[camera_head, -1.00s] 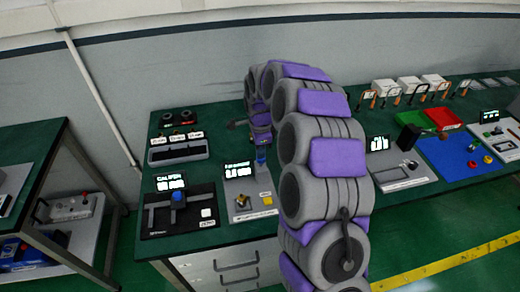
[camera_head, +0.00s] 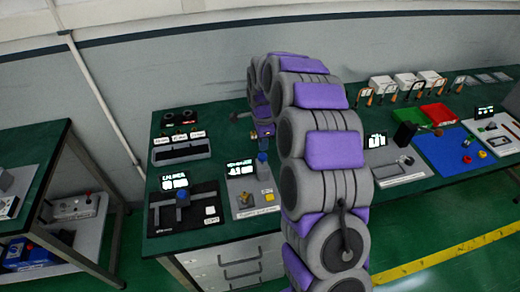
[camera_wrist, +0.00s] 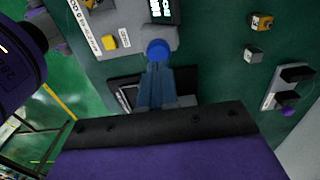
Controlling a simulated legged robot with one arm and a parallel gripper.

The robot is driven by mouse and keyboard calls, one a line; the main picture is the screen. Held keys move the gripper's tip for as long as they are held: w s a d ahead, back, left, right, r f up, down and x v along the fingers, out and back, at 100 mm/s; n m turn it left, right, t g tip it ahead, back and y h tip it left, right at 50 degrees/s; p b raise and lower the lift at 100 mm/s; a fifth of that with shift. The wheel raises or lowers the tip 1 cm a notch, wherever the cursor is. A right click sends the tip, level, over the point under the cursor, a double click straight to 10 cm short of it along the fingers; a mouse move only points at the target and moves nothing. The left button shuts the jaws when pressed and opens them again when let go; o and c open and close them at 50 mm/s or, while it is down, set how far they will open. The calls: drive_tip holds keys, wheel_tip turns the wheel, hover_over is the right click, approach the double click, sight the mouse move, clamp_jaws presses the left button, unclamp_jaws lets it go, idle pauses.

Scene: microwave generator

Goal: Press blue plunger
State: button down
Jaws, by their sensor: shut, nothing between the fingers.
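The blue plunger (camera_head: 262,157) stands at the back right of a grey panel (camera_head: 243,207) on the green bench. In the wrist view, its round blue top (camera_wrist: 158,49) shows just beyond my fingertips. My gripper (camera_wrist: 157,70) is shut and empty, its blue-grey fingers together and pointing at the plunger. They overlap its near edge in the picture, and I cannot tell whether they touch it. In the head view, my purple and grey arm bends over the bench and the fingers are hard to make out.
The grey panel also has a yellow button (camera_wrist: 109,42) and a lit screen (camera_head: 239,169). A black panel with a blue knob (camera_head: 182,197) lies to the left. A grey holder (camera_head: 181,152) stands behind. Beyond my arm are a blue mat (camera_head: 450,157) and red tray (camera_head: 440,114).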

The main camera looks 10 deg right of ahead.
wheel_tip(320, 180, up, 4)
drive_tip(key=a, duration=0.2)
wheel_tip(320, 180, up, 5)
drive_tip(key=p, duration=0.1)
hover_over(265, 154)
drive_tip(key=s+a+r+n, duration=0.3)
drive_tip(key=s, duration=0.4)
drive_tip(key=s+n+g, duration=0.1)
drive_tip(key=s+n, duration=1.4)
drive_tip(key=s, duration=2.1)
drive_tip(key=shift+d+r+g, duration=0.15)
drive_tip(key=shift+r+g, duration=0.15)
drive_tip(key=shift+g, duration=0.1)
